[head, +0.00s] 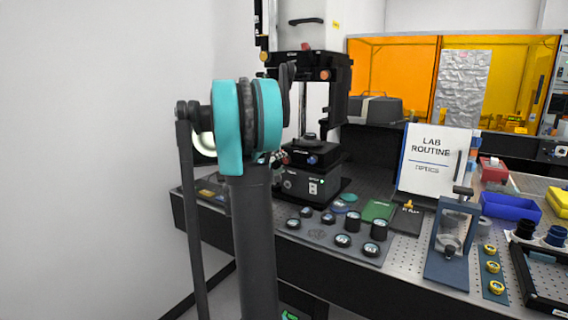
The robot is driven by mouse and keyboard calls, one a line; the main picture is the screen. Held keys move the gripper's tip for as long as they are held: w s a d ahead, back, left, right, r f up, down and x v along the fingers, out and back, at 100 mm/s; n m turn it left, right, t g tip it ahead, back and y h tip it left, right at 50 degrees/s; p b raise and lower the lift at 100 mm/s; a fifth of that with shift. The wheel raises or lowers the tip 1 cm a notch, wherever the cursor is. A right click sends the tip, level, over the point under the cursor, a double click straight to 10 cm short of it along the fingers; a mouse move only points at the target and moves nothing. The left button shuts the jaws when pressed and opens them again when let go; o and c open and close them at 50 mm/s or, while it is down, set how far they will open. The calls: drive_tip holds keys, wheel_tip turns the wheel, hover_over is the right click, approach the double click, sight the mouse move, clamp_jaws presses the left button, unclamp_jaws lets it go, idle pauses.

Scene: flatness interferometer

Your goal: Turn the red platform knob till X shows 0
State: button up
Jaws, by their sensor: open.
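The interferometer (318,75) is a tall black and white instrument at the back of the bench. Its dark platform (325,150) sits low under the head, on a black base box (312,188). A small blue knob (312,160) shows on the platform's front. A small reddish spot beside my arm, at the platform's left, may be the red knob; it is partly hidden and too small to be sure. A bright screen (204,146) shows partly behind my arm, and no X reading is legible. My arm stands in front; my gripper cannot be made out.
A mat with several dark round optics (342,240) lies before the instrument. A LAB ROUTINE sign (433,160), a blue-framed fixture (452,240) and a blue bin (510,207) stand to the right. A white wall (90,150) is at left.

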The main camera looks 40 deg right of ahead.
drive_tip(key=v, duration=0.8)
drive_tip(key=shift+a, duration=0.25)
drive_tip(key=shift+s, duration=0.15)
idle(0.8)
drive_tip(key=s+a+f+g+y, duration=0.1)
drive_tip(key=s+a+f+y, duration=0.4)
drive_tip(key=s+a+f, duration=0.3)
drive_tip(key=s+a+f+m+y, duration=0.1)
drive_tip(key=s+a+f+y, duration=0.5)
drive_tip(key=a+f, duration=0.3)
drive_tip(key=s+a+f+m+g+y, duration=0.1)
drive_tip(key=s+a+f+y, duration=0.4)
drive_tip(key=s+a+f, duration=0.4)
drive_tip(key=a, duration=0.6)
drive_tip(key=shift+s+f+g+y, duration=0.3)
